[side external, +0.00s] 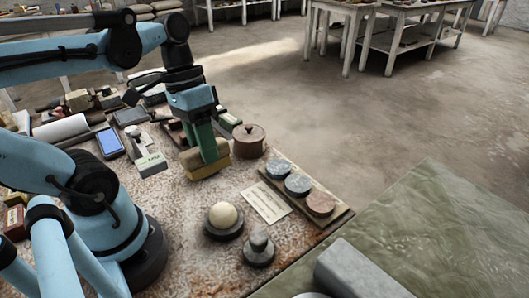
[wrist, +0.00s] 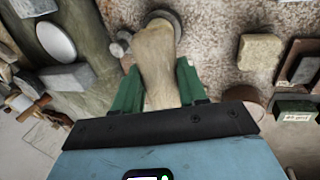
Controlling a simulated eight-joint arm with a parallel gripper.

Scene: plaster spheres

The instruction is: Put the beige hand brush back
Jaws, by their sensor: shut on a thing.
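The beige hand brush (side external: 203,157) is in my gripper (side external: 207,143), below its green fingers in the side external view. In the wrist view, the brush (wrist: 155,55) is a pale, elongated shape between the two green fingers of my gripper (wrist: 157,88), which are shut on it.
A pale sphere on a dark base (side external: 222,215) and a grey knobbed weight (side external: 259,250) stand in front. A board with three discs (side external: 335,215) lies at right. A beige block (wrist: 260,51) lies beside the gripper. Tools crowd the table's left side.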

